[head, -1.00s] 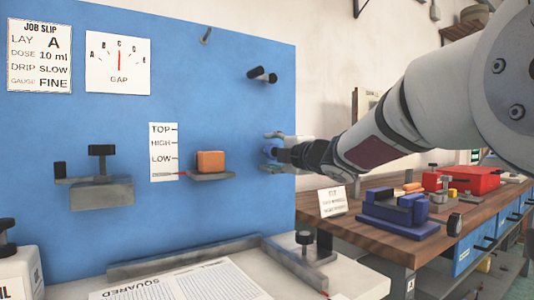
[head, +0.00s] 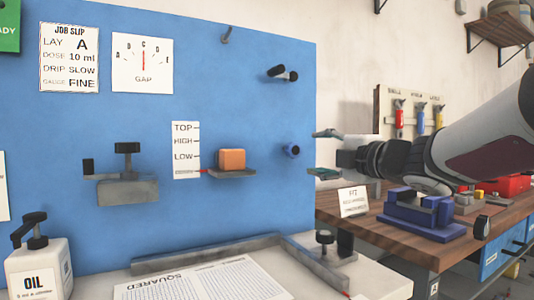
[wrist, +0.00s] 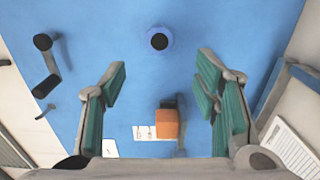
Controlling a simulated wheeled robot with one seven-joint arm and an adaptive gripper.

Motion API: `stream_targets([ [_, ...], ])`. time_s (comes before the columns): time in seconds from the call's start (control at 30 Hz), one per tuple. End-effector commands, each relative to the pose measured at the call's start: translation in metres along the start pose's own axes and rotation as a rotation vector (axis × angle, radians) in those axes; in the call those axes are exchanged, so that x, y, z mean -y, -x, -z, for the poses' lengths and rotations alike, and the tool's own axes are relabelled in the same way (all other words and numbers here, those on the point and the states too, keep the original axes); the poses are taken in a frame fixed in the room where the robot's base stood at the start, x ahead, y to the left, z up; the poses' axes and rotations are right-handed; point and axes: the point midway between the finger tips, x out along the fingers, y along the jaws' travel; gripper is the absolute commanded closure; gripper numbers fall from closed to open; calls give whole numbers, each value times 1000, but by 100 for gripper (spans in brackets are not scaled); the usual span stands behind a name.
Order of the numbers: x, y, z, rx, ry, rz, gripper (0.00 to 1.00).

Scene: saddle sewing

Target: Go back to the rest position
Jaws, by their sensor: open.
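My gripper (head: 326,154) is open and empty in the head view, to the right of the blue board (head: 220,100) and apart from it. In the wrist view my gripper (wrist: 160,88) shows two teal-padded fingers spread wide, with nothing between the pads. A round dark-ended blue knob (head: 291,151) sticks out of the board just left of my gripper. The knob also shows in the wrist view (wrist: 159,39), beyond the fingertips. An orange block (head: 232,159) sits on a small grey shelf (head: 233,173) beside the TOP, HIGH, LOW scale.
A black peg (head: 283,73) juts from the board above the knob. The wooden bench (head: 395,241) at right holds a blue vise (head: 420,212). A grey fence (head: 205,254) and a printed sheet lie on the white table.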

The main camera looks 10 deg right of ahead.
Motion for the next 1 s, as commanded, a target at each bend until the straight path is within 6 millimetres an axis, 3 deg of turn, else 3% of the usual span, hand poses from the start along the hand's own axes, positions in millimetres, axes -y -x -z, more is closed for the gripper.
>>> stream_targets([
  [0.4, 0, 5, 0, 3, -3, 0, 44],
  [0.57, 3, 14, -11, 100, -83, 14, 44],
  [0.77, 35, 59, -38, 404, -382, 88, 44],
  [0.9, 80, 107, -40, 623, -629, 178, 44],
  [1.0, 119, 146, -30, 771, -804, 264, 44],
])
